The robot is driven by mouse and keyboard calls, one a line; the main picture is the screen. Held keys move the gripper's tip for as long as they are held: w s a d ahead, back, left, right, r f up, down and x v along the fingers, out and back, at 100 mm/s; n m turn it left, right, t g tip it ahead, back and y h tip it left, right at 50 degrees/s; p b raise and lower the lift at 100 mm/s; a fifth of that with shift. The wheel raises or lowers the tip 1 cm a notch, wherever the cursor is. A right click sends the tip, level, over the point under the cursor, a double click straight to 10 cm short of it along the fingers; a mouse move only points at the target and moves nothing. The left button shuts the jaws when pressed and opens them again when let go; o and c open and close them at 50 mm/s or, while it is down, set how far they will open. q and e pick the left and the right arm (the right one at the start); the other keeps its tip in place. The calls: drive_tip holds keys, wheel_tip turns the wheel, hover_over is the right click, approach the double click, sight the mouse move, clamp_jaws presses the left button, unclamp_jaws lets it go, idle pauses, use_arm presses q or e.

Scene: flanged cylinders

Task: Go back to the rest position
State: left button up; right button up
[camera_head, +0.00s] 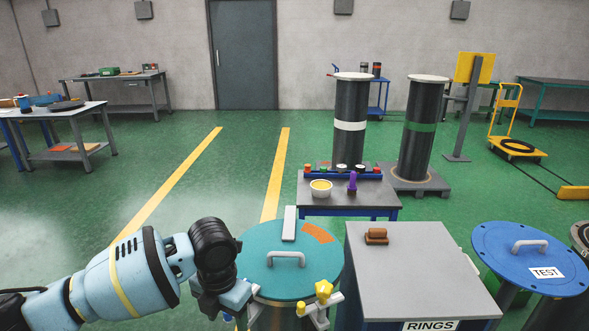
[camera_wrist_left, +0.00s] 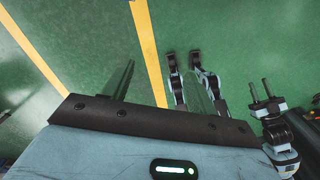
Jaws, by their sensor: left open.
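My left arm reaches in from the left in the head view, its black wrist joint bent downward. My left gripper (camera_head: 244,309) hangs in front of the left edge of the teal round lid (camera_head: 265,273). I cannot tell whether it touches the drum there. In the left wrist view its two thin dark fingers (camera_wrist_left: 163,90) stand apart with nothing between them, over green floor. At the right of that view is a light-blue and black jointed part with two prongs, perhaps my right gripper. My right arm does not show in the head view.
A grey cabinet marked RINGS (camera_head: 420,268) and a blue lid marked TEST (camera_head: 525,255) stand right of the teal lid. A small table (camera_head: 330,205) holds a bowl and a purple item. Two tall dark cylinders stand behind.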

use_arm(q)
drive_tip(key=s+d+f+n+t+h, duration=0.2)
drive_tip(key=s+d+f+n+h, duration=0.2)
drive_tip(key=d+f+n, duration=0.4)
drive_tip(key=s+d+f+n+t+h, duration=0.2)
drive_tip(key=s+d+f+n+h, duration=0.15)
drive_tip(key=f+n, duration=0.5)
drive_tip(key=s+a+f+n+t+y, duration=0.2)
drive_tip(key=s+a+f+n, duration=0.2)
drive_tip(key=s+a+n, duration=0.5)
drive_tip(key=s+a+f+n+t+y, duration=0.3)
drive_tip(key=s+a+n, duration=0.6)
drive_tip(key=n, duration=0.4)
drive_tip(key=shift+s+a+f, duration=0.25)
drive_tip(key=shift+s+f, duration=0.3)
drive_tip(key=shift+s, duration=0.35)
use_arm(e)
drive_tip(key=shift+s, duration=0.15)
use_arm(q)
drive_tip(key=shift+n+y, duration=0.25)
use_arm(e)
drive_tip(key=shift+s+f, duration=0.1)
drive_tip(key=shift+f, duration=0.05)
